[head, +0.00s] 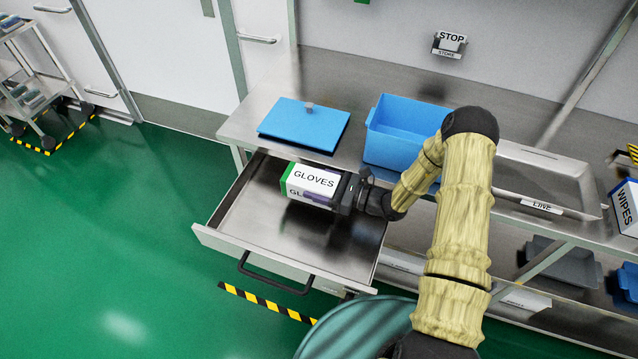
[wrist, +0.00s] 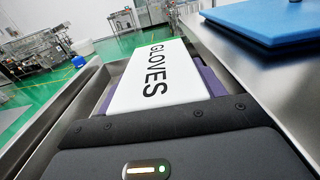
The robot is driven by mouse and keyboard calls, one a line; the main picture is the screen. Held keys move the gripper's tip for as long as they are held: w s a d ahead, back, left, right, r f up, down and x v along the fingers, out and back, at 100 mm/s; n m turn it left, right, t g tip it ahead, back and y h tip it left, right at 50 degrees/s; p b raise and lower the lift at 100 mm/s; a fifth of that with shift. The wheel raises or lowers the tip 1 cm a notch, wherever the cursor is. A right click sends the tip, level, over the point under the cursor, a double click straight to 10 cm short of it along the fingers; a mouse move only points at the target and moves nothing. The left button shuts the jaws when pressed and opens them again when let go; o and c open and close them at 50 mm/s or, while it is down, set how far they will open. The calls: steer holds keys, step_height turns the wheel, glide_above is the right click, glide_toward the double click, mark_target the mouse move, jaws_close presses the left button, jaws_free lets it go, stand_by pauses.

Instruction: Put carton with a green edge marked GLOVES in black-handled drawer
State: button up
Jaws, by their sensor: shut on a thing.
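The white carton marked GLOVES (head: 314,179), with a green edge on its left end, is held by my gripper (head: 342,192). My gripper is shut on the carton's right end. The carton is over or inside the open drawer (head: 235,217); I cannot tell whether it touches the drawer floor. The drawer is pulled out under the bench and has a black handle (head: 275,278) on its front. In the wrist view the carton (wrist: 155,80) lies ahead of my gripper, between the drawer walls, with its lettered face up.
A blue board (head: 300,122) lies on the steel bench, above and behind the drawer. A blue bin (head: 400,130) stands to its right. A WIPES carton (head: 626,205) is at the far right. The drawer's left part looks empty.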

steer(key=shift+f, duration=0.3)
steer(key=o, duration=1.2)
steer(key=shift+c, duration=0.2)
steer(key=shift+w, duration=0.1)
steer(key=shift+r+p, duration=0.3)
steer(key=shift+r, duration=0.3)
steer(key=b+v, duration=0.2)
steer(key=v, duration=1)
steer(key=shift+b, duration=0.3)
